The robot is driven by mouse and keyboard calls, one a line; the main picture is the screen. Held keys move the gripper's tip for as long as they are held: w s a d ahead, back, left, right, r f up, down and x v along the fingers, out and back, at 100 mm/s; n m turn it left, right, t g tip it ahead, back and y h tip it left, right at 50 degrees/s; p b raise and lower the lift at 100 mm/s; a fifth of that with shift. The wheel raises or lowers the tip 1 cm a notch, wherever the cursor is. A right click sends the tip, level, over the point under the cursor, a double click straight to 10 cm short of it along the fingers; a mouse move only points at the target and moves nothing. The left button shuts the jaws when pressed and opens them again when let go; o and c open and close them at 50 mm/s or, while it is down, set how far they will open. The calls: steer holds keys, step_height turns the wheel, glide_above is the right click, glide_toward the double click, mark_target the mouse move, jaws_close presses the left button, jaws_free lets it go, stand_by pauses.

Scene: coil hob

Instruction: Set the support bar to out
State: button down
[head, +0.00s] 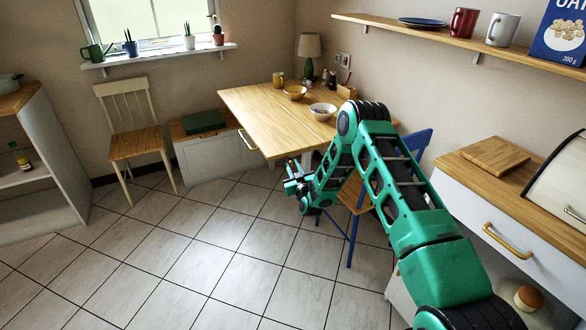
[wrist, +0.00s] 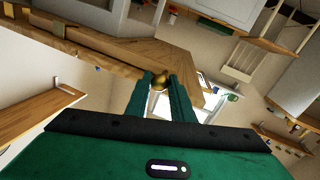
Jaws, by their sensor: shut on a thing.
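My gripper (head: 292,186) is low beside the wooden table (head: 262,112), under its near edge, in the head view. The support bar itself cannot be made out clearly; the fingers and the tabletop hide what the knob is fixed to. A brass handle (head: 247,140) shows at the table's left edge, apart from my gripper.
A blue-framed chair (head: 351,236) stands close behind my arm. Bowls (head: 322,111) and a lamp (head: 309,57) stand on the table. A cream chair (head: 132,142) is at the left. A drawer unit (head: 500,222) is at the right. The tiled floor (head: 190,250) is clear.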

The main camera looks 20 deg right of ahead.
steer(key=shift+a, duration=0.3)
steer(key=c, duration=1.6)
jaws_free()
steer(key=shift+a, duration=0.1)
steer(key=shift+o, duration=0.3)
steer(key=shift+s, duration=0.1)
steer(key=s, duration=1)
steer(key=shift+s+d, duration=0.2)
steer(key=shift+s, duration=0.05)
